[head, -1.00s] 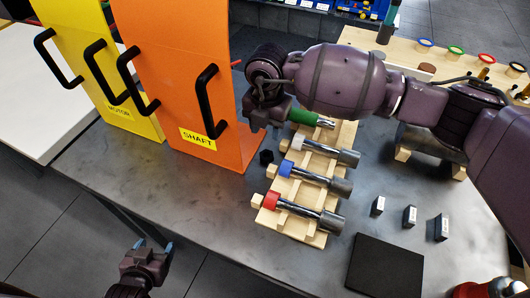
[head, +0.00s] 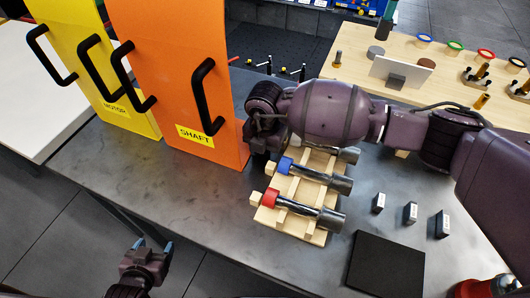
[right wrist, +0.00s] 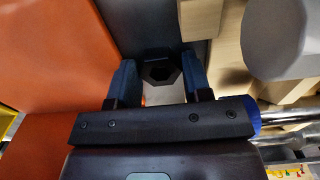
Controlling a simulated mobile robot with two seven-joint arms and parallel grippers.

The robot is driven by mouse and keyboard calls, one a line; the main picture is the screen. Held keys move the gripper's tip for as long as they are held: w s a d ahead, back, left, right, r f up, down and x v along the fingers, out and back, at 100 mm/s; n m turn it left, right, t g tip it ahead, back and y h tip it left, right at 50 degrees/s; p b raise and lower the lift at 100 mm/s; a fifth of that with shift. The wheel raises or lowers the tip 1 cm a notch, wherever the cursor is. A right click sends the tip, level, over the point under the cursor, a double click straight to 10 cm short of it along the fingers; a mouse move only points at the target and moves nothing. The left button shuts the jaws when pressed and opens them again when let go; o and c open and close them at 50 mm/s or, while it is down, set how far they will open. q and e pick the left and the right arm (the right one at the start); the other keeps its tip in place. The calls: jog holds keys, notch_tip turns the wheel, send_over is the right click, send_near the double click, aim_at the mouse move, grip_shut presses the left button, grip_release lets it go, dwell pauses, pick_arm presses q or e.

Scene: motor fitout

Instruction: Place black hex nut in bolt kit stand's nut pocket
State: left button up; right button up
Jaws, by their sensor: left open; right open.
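The black hex nut (right wrist: 161,57) shows in the right wrist view, between the two fingertips of my right gripper (right wrist: 159,80). The gripper is open, with a gap visible on both sides of the nut. In the head view my right gripper (head: 262,155) is low over the table beside the orange panel, and it hides the nut there. My left gripper (head: 153,247) is open and empty, off the table's front left edge. I cannot make out a bolt kit stand's nut pocket for certain in either view.
A wooden rack (head: 316,236) with red-collared and blue-collared shafts stands right of my right gripper. The orange panel (head: 160,60) with black handles is close on its left. A black mat (head: 385,265) and several small dark blocks lie right. A wooden bench (head: 450,60) holds parts behind.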

jog(key=shift+c, duration=0.3)
jog(key=c, duration=0.5)
jog(key=shift+r, duration=0.1)
jog(key=shift+c, duration=0.6)
notch_tip(320, 180, up, 20)
jog(key=p, duration=0.1)
